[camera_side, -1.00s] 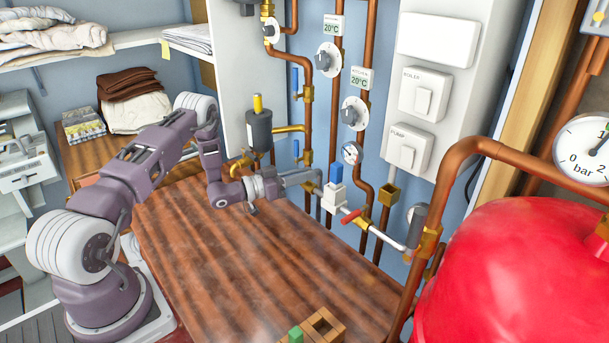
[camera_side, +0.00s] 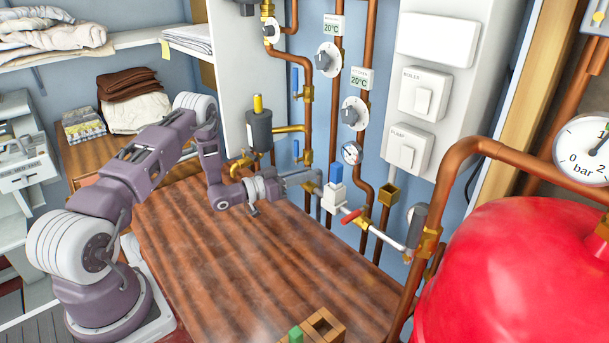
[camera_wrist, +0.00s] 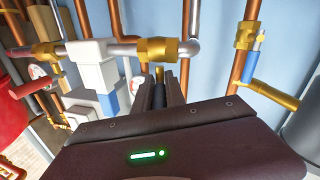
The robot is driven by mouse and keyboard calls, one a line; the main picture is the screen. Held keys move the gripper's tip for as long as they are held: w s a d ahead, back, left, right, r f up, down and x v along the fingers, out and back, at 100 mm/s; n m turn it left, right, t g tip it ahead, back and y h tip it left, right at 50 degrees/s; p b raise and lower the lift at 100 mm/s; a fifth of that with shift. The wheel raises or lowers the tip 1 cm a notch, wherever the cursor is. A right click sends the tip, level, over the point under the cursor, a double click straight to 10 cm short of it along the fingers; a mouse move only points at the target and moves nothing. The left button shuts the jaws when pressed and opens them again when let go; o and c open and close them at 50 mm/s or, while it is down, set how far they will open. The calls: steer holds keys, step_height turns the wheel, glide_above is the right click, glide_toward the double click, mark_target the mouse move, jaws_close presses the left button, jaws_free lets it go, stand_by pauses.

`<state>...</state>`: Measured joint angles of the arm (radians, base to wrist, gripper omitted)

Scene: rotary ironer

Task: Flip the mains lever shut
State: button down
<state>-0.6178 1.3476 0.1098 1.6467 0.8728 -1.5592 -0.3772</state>
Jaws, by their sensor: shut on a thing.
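My gripper (camera_wrist: 158,96) is shut on a slim dark handle below a brass valve (camera_wrist: 158,49) in the wrist view. I take this handle to be the mains lever; no label shows. A short yellowish piece (camera_wrist: 159,74) shows between the fingers and the valve. The fingers hide most of the lever. In the side view my gripper (camera_side: 308,180) is at the low pipework along the wall, just left of a white fitting with a blue top (camera_side: 335,189). The lever itself is hard to make out there.
A red-handled valve (camera_side: 350,216) sits on the pipe to the right. A big red tank (camera_side: 530,270) fills the right front. Blue-handled valves (camera_side: 295,80) and a dark canister (camera_side: 259,129) are nearby. The wooden worktop (camera_side: 230,260) is mostly clear.

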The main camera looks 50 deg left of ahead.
steer(key=n+y, duration=0.1)
steer(key=y, duration=0.1)
steer(key=n+y, duration=0.1)
steer(key=y, duration=0.1)
steer(key=shift+d+n+t+y, duration=0.2)
steer(key=shift+n+t+y, duration=0.1)
steer(key=shift+n+y, duration=0.1)
steer(key=c, duration=1.4)
jaws_free()
steer(key=s, duration=0.7)
steer(key=shift+s, duration=0.1)
